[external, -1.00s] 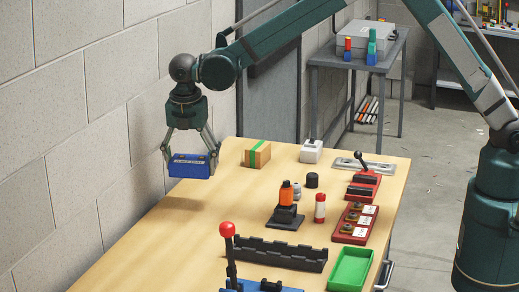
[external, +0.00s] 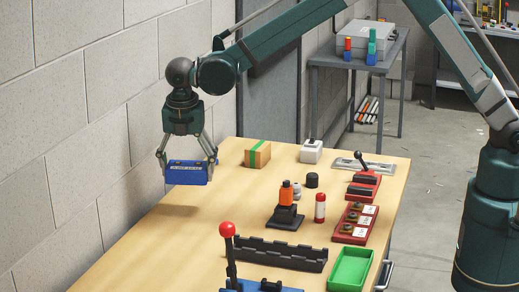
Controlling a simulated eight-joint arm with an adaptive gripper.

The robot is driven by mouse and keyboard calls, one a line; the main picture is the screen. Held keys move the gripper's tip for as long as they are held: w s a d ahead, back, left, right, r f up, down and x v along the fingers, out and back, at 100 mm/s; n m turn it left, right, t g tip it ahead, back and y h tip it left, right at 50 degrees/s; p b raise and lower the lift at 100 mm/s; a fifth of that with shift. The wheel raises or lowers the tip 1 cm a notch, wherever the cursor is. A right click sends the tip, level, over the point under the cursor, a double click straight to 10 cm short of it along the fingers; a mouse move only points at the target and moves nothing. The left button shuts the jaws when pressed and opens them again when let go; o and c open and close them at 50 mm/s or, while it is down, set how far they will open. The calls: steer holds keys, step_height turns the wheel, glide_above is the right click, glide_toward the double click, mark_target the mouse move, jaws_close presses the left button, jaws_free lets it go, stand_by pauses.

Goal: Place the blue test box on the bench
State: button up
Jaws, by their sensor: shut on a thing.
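The blue test box (external: 187,173) has a pale label on its top. My gripper (external: 187,168) is shut on it, with one finger at each end, and holds it level. The box is over the back left part of the wooden bench (external: 150,245), near the block wall. A shadow lies on the bench below it, and the box looks raised above the surface. The exact gap is hard to tell.
Right of the box are a cardboard box with green tape (external: 257,155) and a white switch box (external: 311,151). An orange-topped device (external: 286,205), a black rack (external: 280,254), a green tray (external: 351,268) and a red-knobbed lever (external: 228,230) stand nearer. The bench's left part is clear.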

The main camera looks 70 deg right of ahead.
steer(key=s+a+n, duration=0.1)
steer(key=s+a, duration=0.1)
steer(key=a, duration=0.6)
steer(key=s+a+n, duration=0.2)
steer(key=s+a, duration=0.1)
steer(key=a, duration=0.5)
steer(key=n, duration=0.3)
glide_above(187, 272)
steer(key=shift+s+a+r+t+y, duration=0.2)
steer(key=shift+t+y, duration=0.1)
steer(key=shift+t, duration=0.1)
steer(key=shift+f, duration=3.2)
steer(key=shift+f, duration=1.85)
steer(key=shift+f+b, duration=0.15)
steer(key=shift+b, duration=0.2)
steer(key=o, duration=1.1)
